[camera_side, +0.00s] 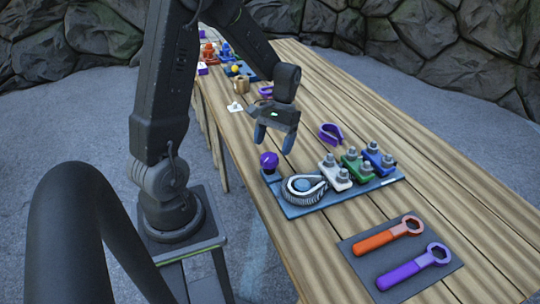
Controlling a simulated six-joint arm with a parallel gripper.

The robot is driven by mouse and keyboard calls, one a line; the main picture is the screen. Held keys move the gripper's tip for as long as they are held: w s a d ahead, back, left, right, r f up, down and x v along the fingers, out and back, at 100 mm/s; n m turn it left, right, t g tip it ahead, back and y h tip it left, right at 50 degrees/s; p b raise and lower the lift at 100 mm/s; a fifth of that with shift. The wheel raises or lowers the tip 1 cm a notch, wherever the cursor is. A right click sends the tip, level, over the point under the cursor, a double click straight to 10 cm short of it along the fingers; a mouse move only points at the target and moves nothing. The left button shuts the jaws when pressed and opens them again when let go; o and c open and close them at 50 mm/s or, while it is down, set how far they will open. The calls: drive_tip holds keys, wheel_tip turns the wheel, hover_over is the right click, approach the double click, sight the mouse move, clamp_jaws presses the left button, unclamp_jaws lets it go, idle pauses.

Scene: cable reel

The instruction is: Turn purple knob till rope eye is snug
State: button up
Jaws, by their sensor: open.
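The purple knob (268,160) stands at the left end of a blue base plate (292,211) on the wooden table. Beside it on the plate is a round reel with pale rope (304,187) around it. The rope's pale loop comes to a point on the right, near the white block; whether the eye is snug cannot be told at this size. My gripper (273,141) hangs above and just right of the knob, fingers pointing down. It is open and empty, and looks apart from the knob.
White (335,176), green (352,163) and blue (378,157) bolted blocks stand on the plate's right part. A purple open ring (330,134) lies behind. Orange (388,236) and purple (413,268) wrenches lie on a dark mat (359,265) in front. Several small parts crowd the table's far end.

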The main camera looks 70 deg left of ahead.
sight(270, 156)
drive_tip(key=shift+x, duration=2.1)
drive_tip(key=shift+c, duration=0.2)
drive_tip(key=c, duration=0.9)
